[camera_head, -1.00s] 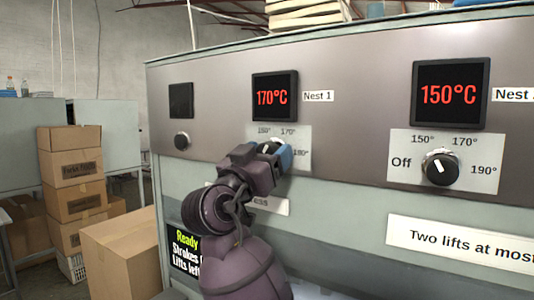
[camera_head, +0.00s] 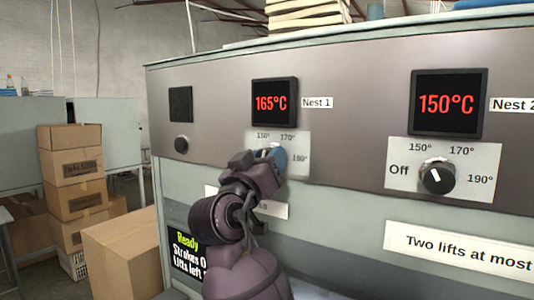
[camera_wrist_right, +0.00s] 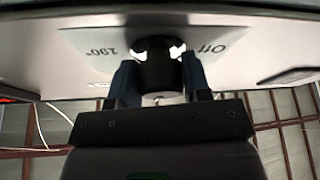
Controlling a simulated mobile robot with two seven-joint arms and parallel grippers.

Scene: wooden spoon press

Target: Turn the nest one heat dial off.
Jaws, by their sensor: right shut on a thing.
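The nest one heat dial (camera_wrist_right: 155,66) is a black round knob on a white plate, under the "Nest 1" display (camera_head: 275,103), which reads 165°C. My right gripper (camera_head: 262,158) is at this dial and covers most of it in the head view. In the right wrist view, the gripper's two fingers (camera_wrist_right: 157,82) stand on either side of the knob and are shut on it. That view shows "Off" and "190°" upside down on the plate. The head view shows 150°, 170° and 190°, while "Off" is hidden. The exact pointer angle is unclear. My left gripper is out of view.
The Nest 2 dial (camera_head: 437,177) sits to the right under a display (camera_head: 447,103) reading 150°C. A small black knob (camera_head: 182,144) is at the panel's left. A "Two lifts at most" label (camera_head: 465,248) is lower right. Cardboard boxes (camera_head: 73,172) stand at the left.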

